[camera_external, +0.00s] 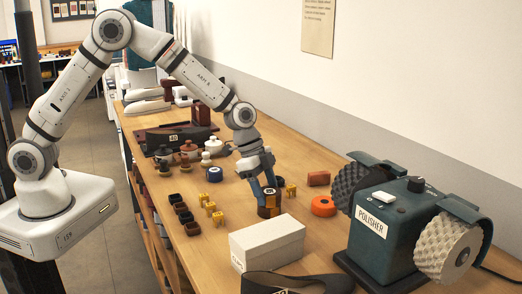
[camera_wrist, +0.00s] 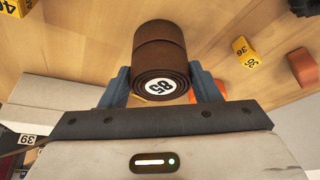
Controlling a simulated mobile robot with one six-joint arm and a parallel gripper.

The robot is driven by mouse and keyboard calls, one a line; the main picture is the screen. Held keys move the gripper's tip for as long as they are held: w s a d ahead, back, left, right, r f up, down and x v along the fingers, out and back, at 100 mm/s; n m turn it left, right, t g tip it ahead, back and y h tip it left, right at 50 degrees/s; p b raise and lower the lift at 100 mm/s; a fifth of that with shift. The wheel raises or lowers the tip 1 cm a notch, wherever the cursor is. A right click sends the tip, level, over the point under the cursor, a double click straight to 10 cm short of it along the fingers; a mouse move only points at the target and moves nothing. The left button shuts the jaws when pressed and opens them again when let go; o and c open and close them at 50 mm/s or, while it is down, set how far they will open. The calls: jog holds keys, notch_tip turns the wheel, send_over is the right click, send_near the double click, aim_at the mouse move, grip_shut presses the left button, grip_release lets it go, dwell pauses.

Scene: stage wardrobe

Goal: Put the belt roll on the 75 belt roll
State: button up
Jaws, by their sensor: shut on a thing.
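My gripper (camera_external: 267,190) is shut on a dark brown belt roll, low over the middle of the table. In the wrist view the belt roll (camera_wrist: 162,72) sits between the blue fingers of my gripper (camera_wrist: 162,90), its white label, which looks like 85, facing the camera. Directly beyond it is a second brown roll (camera_wrist: 158,31), lined up with it, with a seam between them. I cannot see its number. I cannot tell whether the two rolls touch or have a thin gap. In the external view the fingers partly hide the rolls.
Yellow numbered tags (camera_external: 210,209) and dark small boxes (camera_external: 186,216) stand to the left. An orange roll (camera_external: 323,206) and a red-brown block (camera_external: 318,178) lie to the right. A white box (camera_external: 267,244) and the polisher (camera_external: 400,225) stand nearer the camera.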

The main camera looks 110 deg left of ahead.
jog(key=shift+f, duration=0.2)
jog(key=o, duration=1)
jog(key=shift+r, duration=0.1)
jog(key=shift+o, duration=0.2)
jog(key=shift+r, duration=0.3)
jog(key=d+b+v, duration=0.1)
jog(key=b+v, duration=0.1)
jog(key=v, duration=1)
jog(key=s+d+r, duration=0.4)
jog(key=s+d, duration=0.1)
jog(key=d, duration=0.3)
jog(key=s+d+n, duration=0.1)
jog(key=s+d, duration=0.6)
jog(key=s, duration=0.5)
jog(key=s+d+n+g, duration=0.1)
jog(key=s+d, duration=0.7)
jog(key=s, duration=0.4)
jog(key=shift+d+y, duration=0.25)
jog(key=shift+y, duration=0.15)
